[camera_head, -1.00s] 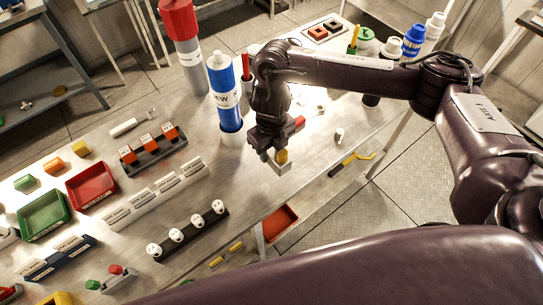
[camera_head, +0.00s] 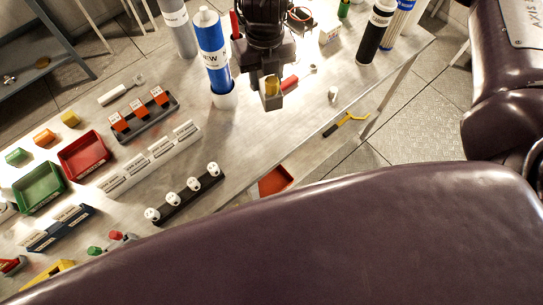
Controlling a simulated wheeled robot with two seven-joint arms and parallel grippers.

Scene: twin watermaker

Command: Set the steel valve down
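My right gripper (camera_head: 270,98) points down over the far part of the grey workbench (camera_head: 255,140), just right of the blue and white cylinder. A small piece with a yellow part and a pale metallic part, which I take for the steel valve (camera_head: 272,86), sits between its fingertips. The fingers hide much of it, and its exact shape is unclear. The gripper appears shut on it. I cannot tell how far it is above the bench. My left gripper is not in view.
A blue and white cylinder (camera_head: 213,58) stands close left of the gripper. A red-handled tool (camera_head: 290,83) and a small white fitting (camera_head: 333,93) lie to its right. A black cylinder (camera_head: 374,35) stands at the back right. Bare bench lies in front, towards its edge.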

